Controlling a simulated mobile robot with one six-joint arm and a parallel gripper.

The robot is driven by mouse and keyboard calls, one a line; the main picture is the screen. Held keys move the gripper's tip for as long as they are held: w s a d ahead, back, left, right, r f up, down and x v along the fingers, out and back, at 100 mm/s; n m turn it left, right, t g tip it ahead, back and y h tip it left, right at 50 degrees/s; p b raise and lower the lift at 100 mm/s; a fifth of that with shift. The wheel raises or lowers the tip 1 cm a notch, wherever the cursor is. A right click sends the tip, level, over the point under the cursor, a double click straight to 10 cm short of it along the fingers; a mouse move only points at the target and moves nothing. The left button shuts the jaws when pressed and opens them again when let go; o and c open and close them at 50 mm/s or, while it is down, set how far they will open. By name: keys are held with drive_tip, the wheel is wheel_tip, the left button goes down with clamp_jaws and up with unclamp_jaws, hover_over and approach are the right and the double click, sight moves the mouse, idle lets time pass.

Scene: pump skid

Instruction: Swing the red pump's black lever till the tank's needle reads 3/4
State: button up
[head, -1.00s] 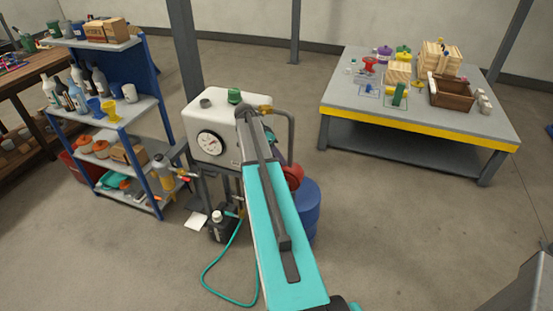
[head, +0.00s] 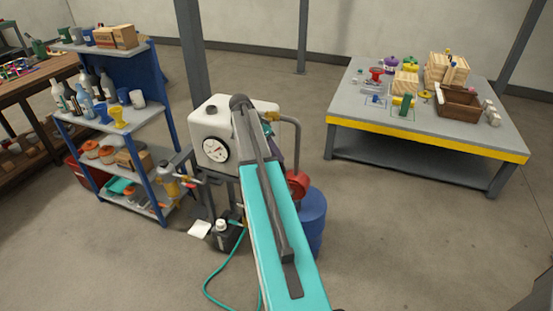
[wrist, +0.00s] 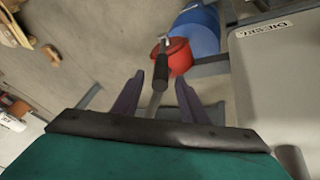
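The red pump (head: 298,184) stands right of the white tank (head: 208,122), partly behind my teal arm. In the wrist view the red pump (wrist: 180,58) is ahead, with the lever's black grip (wrist: 160,74) in front of it. My gripper (wrist: 158,90) is open and empty. The black grip lies just beyond and between its fingertips; contact cannot be told.
A blue drum (head: 313,213) stands below the pump. A blue shelf (head: 150,95) with bottles is at left, close to the tank. A grey table (head: 430,130) with wooden boxes is at back right. A teal hose (head: 215,280) lies on the floor.

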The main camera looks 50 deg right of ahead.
drive_tip(key=shift+r, duration=0.15)
drive_tip(key=shift+a, duration=0.15)
drive_tip(key=c, duration=0.7)
drive_tip(key=shift+a+f, duration=0.25)
drive_tip(key=shift+f, duration=0.15)
clamp_jaws()
drive_tip(key=s+a+f+n+y, duration=0.15)
drive_tip(key=a+f+n, duration=0.25)
drive_tip(key=a+f, duration=0.5)
drive_tip(key=s+a+f+n, duration=0.3)
drive_tip(key=a+f, duration=0.6)
drive_tip(key=s+a+f+n+y, duration=0.15)
drive_tip(key=a+f+n, duration=0.25)
drive_tip(key=a+f, duration=0.5)
drive_tip(key=s+a+f+n, duration=0.3)
drive_tip(key=s+a+f, duration=0.1)
drive_tip(key=s+a, duration=0.3)
drive_tip(key=s+a+f+n+g, duration=0.1)
drive_tip(key=s+a+f+n, duration=0.2)
drive_tip(key=s, duration=0.6)
drive_tip(key=s+a+f+n+g+y, duration=0.1)
drive_tip(key=s+a+f+n, duration=0.2)
drive_tip(key=s+a+f, duration=0.3)
drive_tip(key=s+a, duration=0.2)
drive_tip(key=a, duration=0.2)
drive_tip(key=shift+a+f+b, duration=0.3)
drive_tip(key=shift+a+b, duration=0.05)
drive_tip(key=shift+b, duration=0.05)
